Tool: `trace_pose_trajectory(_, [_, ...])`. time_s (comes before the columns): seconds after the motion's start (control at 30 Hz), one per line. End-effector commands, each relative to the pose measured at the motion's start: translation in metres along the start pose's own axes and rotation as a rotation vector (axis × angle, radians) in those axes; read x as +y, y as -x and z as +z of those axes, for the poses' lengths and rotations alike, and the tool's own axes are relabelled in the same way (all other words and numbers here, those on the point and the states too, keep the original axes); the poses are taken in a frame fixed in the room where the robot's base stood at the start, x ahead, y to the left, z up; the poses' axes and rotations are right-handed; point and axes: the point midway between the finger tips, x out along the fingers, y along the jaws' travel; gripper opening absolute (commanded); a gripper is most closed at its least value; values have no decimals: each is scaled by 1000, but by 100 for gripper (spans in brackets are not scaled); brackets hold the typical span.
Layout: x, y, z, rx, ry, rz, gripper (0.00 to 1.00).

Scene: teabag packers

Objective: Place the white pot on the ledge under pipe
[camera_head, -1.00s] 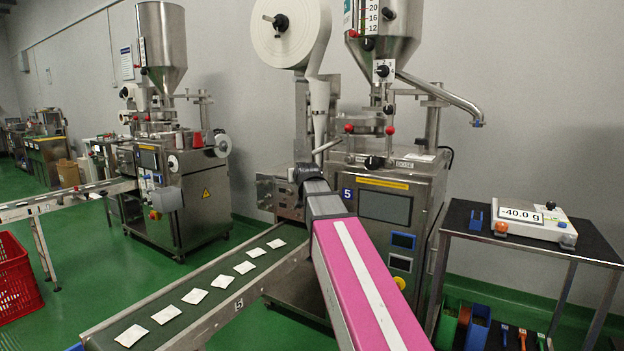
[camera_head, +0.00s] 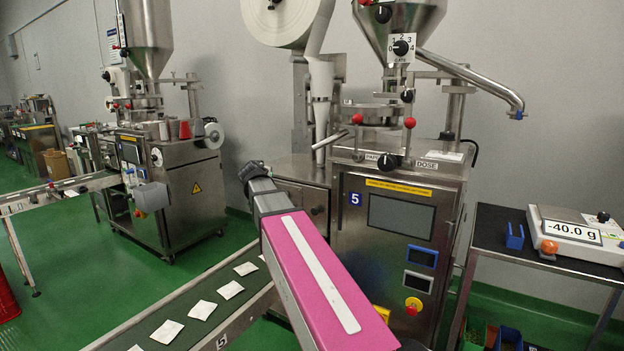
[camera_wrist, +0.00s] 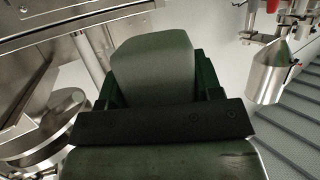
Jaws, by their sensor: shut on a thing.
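In the wrist view my gripper (camera_wrist: 157,98) is shut on a pale, rounded thing (camera_wrist: 152,62) that looks grey-green in shadow. It seems to be the white pot, as no other pot shows; its far side is hidden. Dark green fingers stand on both sides of it. In the head view my arm reaches up and left in front of machine 5, and the fingers cannot be made out there. A bent steel pipe (camera_head: 485,82) runs from the hopper down to the right, with a blue tip. I cannot tell which surface is the ledge under it.
Machine 5 (camera_head: 345,255) stands behind my arm. A conveyor (camera_head: 165,325) with several teabags runs at lower left. A black-topped table (camera_head: 500,232) at right bears a scale (camera_head: 585,236) reading -40.0 g and a blue holder (camera_head: 514,237). Another machine (camera_head: 185,190) stands at back left.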

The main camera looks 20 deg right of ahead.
Motion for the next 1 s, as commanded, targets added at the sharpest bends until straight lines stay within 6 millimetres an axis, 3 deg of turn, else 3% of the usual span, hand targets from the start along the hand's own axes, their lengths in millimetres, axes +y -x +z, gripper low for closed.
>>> trace_pose_trajectory(0.27, [18,-9,4,1,-95,312,36])
trace_pose_trajectory(0.6, [41,0,-14,3,-233,744,36])
trace_pose_trajectory(0.83, [47,12,-24,1,-279,896,36])
trace_pose_trajectory(1.0, [64,3,-28,1,-285,915,36])
